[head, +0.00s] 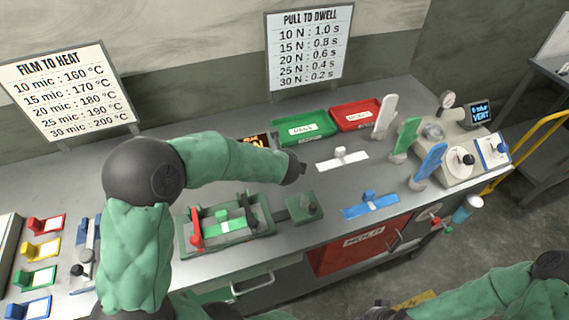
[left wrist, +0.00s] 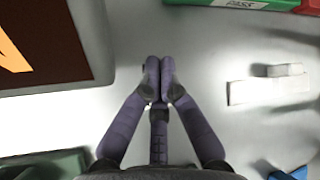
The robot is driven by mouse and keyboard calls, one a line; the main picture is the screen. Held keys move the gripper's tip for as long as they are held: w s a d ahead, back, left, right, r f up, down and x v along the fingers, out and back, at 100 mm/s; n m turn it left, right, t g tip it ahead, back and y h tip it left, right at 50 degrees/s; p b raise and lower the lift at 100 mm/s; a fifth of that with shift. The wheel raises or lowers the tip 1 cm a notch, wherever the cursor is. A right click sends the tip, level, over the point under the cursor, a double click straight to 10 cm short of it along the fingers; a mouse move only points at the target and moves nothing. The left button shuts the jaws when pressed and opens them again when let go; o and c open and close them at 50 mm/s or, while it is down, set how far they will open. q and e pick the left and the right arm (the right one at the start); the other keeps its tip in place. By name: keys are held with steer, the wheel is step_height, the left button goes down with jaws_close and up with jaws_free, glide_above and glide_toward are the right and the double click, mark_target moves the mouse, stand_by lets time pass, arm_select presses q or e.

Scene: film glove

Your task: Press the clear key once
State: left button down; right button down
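I cannot make out a key marked clear in either view. A dark display with orange characters (head: 262,140) stands behind my left forearm, which hides much of it; it also shows large at the left of the left wrist view (left wrist: 60,40). My left gripper (head: 298,172) is over the bench, just right of the display. In the left wrist view its fingertips (left wrist: 159,72) are together with nothing visible between them. My right gripper (head: 380,312) is only partly seen at the bottom edge, and its finger state is unclear.
A green tray (head: 284,133) and a red tray (head: 350,125) stand behind. A white strip (head: 330,162) and blue strip (head: 372,206) lie to the right. A green fixture with a red lever (head: 196,228) sits in front. A gauge machine (head: 450,140) stands far right.

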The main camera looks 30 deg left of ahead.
arm_select(q)
steer(key=shift+r+p, duration=0.55)
steer(key=shift+r, duration=0.3)
steer(key=shift+r+p, duration=1.85)
steer(key=shift+r, duration=0.65)
